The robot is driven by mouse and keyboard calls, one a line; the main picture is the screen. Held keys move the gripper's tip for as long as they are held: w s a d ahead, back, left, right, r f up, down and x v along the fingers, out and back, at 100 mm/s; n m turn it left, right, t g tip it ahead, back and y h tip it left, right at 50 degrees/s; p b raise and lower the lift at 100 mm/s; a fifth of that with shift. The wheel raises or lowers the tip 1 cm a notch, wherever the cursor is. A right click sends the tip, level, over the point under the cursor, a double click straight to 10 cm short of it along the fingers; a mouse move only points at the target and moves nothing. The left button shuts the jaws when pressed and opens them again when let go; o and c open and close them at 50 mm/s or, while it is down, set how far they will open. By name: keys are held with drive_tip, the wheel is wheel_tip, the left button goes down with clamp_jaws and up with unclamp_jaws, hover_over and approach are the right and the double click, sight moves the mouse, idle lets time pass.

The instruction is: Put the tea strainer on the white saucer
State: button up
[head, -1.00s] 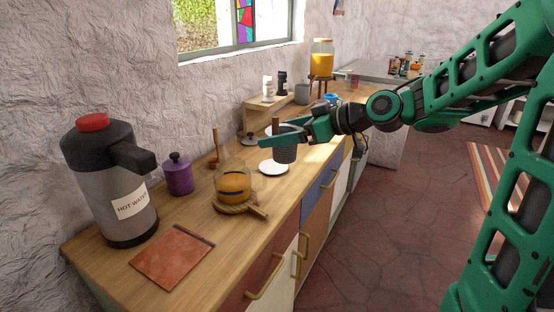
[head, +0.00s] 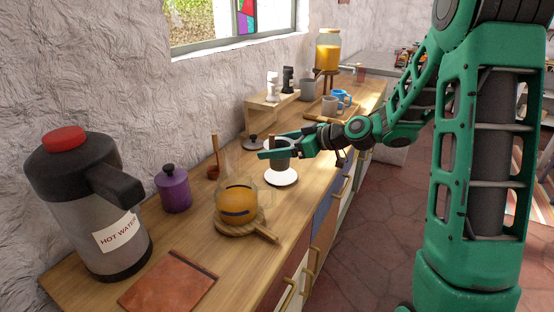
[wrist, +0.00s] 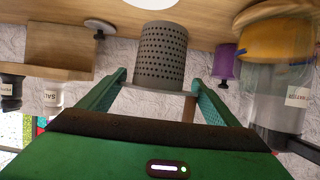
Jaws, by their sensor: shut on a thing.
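The tea strainer is a dark grey perforated cylinder (wrist: 161,55) with a brown handle part; it also shows in the head view (head: 281,162). My gripper (head: 272,151) is shut on it, with green fingers on both sides in the wrist view (wrist: 158,82). The white saucer (head: 283,179) lies on the counter just below the strainer. Its edge shows at the top of the upside-down wrist view (wrist: 150,3). The strainer looks about upright.
A purple jar (head: 173,190) and hot-water flask (head: 85,205) stand farther left.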

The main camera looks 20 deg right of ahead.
drive_tip(key=shift+w+d+f, duration=0.25)
drive_tip(key=shift+w+f, duration=0.45)
drive_tip(key=shift+f, duration=0.4)
drive_tip(key=shift+w+d+f, duration=0.25)
drive_tip(key=shift+w+f, duration=0.5)
drive_tip(key=shift+f, duration=0.4)
drive_tip(key=shift+w+d+f, duration=0.25)
drive_tip(key=shift+w+f, duration=0.45)
drive_tip(key=shift+f, duration=0.4)
drive_tip(key=shift+f, duration=0.1)
